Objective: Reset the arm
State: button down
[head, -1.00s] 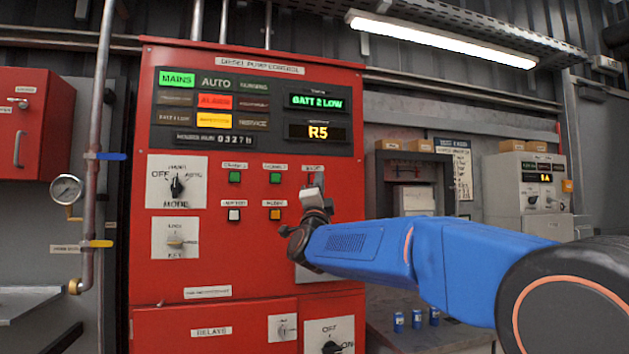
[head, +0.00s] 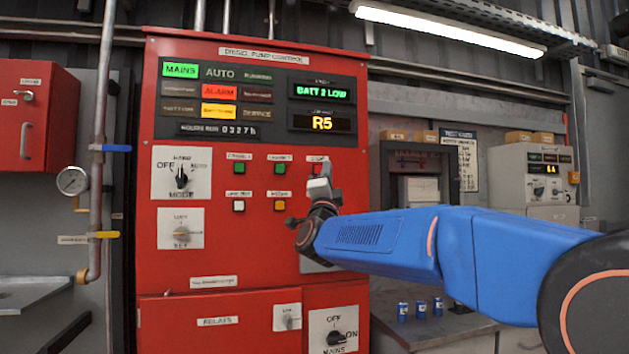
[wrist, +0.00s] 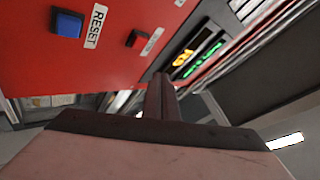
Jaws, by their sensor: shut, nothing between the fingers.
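My gripper (head: 324,180) is shut and empty, in front of the right part of the red diesel pump control panel (head: 220,260). In the wrist view my closed fingers (wrist: 158,92) point toward the panel without clearly touching it. There a blue button (wrist: 67,24) labelled RESET is at the upper left, clear of the fingers. A red button (wrist: 138,38) is closer to the fingertips. In the head view the gripper and wrist hide the RESET button. My blue arm stretches in from the right.
The panel carries a mode knob (head: 182,178), a key switch (head: 181,232) and a mains switch (head: 336,338). A gauge (head: 72,181) and pipe stand at left. Several blue cans (head: 421,309) stand on the bench at right.

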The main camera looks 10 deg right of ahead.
jog(key=s+f+n+g+y, duration=0.35)
jog(key=s+f+n, duration=0.2)
jog(key=f, duration=0.45)
jog(key=s+d+f+n+g+y, duration=0.1)
jog(key=s+f+n+g+y, duration=0.35)
jog(key=f, duration=0.55)
jog(key=s+f+n+g+y, duration=0.25)
jog(key=s+f+n, duration=0.35)
jog(key=f, duration=0.4)
jog(key=s+d+f+n+g, duration=0.1)
jog(key=s+d+f+g, duration=0.1)
jog(key=s+f, duration=0.6)
jog(key=s+d+f+n+g+h, duration=0.1)
jog(key=s+f+g, duration=0.3)
jog(key=s+f, duration=0.5)
jog(key=s+d+f+n+g+h, duration=0.1)
jog(key=s+d+f+g, duration=0.2)
jog(key=s+f, duration=0.6)
jog(key=s+d, duration=0.1)
jog(key=s, duration=0.2)
jog(key=shift+g, duration=0.35)
jog(key=shift+h, duration=0.25)
